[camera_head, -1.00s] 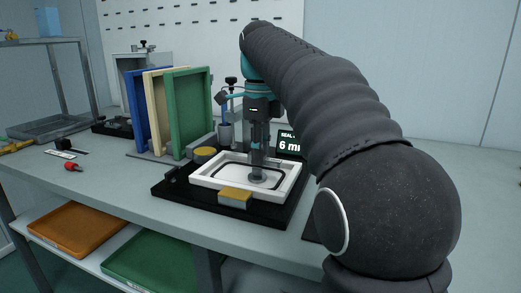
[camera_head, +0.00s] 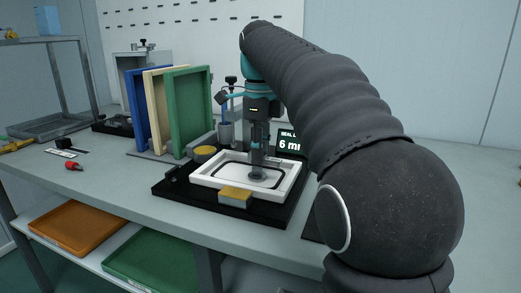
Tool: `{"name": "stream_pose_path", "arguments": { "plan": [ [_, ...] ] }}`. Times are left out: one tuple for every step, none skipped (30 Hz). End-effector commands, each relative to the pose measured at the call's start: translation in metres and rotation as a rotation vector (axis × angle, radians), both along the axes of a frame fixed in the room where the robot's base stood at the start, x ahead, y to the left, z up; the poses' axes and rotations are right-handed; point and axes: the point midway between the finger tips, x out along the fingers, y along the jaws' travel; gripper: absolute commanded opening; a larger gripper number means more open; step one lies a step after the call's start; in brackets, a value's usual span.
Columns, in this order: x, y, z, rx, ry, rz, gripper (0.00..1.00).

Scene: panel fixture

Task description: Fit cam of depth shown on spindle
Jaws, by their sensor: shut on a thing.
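My gripper (camera_head: 257,160) points down over the white frame (camera_head: 208,185) that sits in the black fixture (camera_head: 172,196). It is shut on a small grey cylindrical piece (camera_head: 257,173), whose lower end is at or just above the panel inside the frame. I cannot tell whether it touches. A black seal line runs around the inside of the frame. A small dark sign (camera_head: 289,142) behind reads "SEAL" and "6 m", its right part hidden by my arm. I cannot make out a spindle or separate cams.
Blue, cream and green frames (camera_head: 188,112) stand in a rack behind left. Yellow blocks (camera_head: 235,196) sit at the fixture's edges. A red-handled item (camera_head: 74,166) lies on the bench at left. Orange (camera_head: 70,229) and green (camera_head: 150,262) trays are on the shelf below. The left front bench is mostly clear.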

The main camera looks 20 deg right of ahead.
Motion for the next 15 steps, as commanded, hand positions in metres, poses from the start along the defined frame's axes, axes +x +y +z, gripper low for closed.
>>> {"name": "stream_pose_path", "arguments": {
  "plan": [
    [0.0000,0.0000,-0.0005,0.000,0.000,0.000,0.00],
    [0.0000,0.0000,-0.0009,0.000,0.000,0.000,0.00],
    [0.0000,0.0000,-0.0016,0.000,0.000,0.000,0.00],
    [0.0000,0.0000,-0.0021,0.000,0.000,0.000,0.00],
    [0.0000,0.0000,-0.0027,0.000,0.000,0.000,0.00],
    [0.0000,0.0000,-0.0036,0.000,0.000,0.000,0.00],
    [0.0000,0.0000,-0.0043,0.000,0.000,0.000,0.00],
    [0.0000,0.0000,-0.0050,0.000,0.000,0.000,0.00],
    [0.0000,0.0000,-0.0059,0.000,0.000,0.000,0.00],
    [0.0000,0.0000,-0.0066,0.000,0.000,0.000,0.00],
    [0.0000,0.0000,-0.0072,0.000,0.000,0.000,0.00],
    [0.0000,0.0000,-0.0081,0.000,0.000,0.000,0.00],
    [0.0000,0.0000,-0.0087,0.000,0.000,0.000,0.00],
    [0.0000,0.0000,-0.0093,0.000,0.000,0.000,0.00],
    [0.0001,0.0000,-0.0101,0.000,0.000,0.000,0.00]
  ]
}}
